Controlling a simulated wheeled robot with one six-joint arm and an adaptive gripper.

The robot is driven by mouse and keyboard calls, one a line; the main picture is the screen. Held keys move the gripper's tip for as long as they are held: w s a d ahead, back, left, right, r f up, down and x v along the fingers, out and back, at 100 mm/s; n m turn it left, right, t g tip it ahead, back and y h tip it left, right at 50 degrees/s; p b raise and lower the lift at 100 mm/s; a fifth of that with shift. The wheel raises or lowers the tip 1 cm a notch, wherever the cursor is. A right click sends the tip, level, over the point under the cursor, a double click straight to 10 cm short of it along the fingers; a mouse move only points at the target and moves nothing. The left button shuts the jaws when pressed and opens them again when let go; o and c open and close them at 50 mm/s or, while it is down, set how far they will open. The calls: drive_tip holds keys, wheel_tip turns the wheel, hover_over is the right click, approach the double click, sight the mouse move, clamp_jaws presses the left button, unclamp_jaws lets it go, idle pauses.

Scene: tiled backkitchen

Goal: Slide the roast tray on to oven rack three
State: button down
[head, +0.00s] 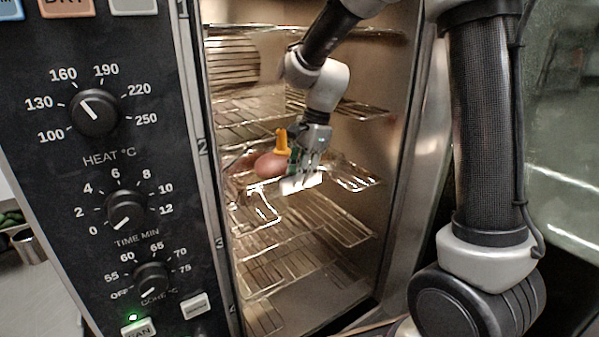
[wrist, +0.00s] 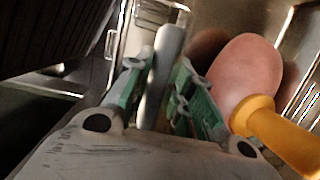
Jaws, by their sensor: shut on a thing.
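The oven (head: 395,150) is open, with wire racks at several heights and numbers down its left edge. My gripper (head: 304,165) is inside it, shut on the tray's pale rim or handle. In the wrist view, a grey bar of the roast tray (wrist: 168,50) runs between my gripper's green-padded fingers (wrist: 160,85). A pale piece of the tray (head: 301,184) shows below the fingers in the head view; most of the tray is hidden. A pink roast (head: 270,166) with a yellow probe (head: 282,141) sits beside my gripper. I cannot tell whether the tray touches a rack.
The oven's right wall is close to my arm.

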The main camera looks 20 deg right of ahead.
drive_tip(key=c, duration=1.2)
unclamp_jaws()
drive_tip(key=shift+o, duration=0.2)
drive_tip(key=v, duration=1.2)
wheel_tip(320, 180, up, 8)
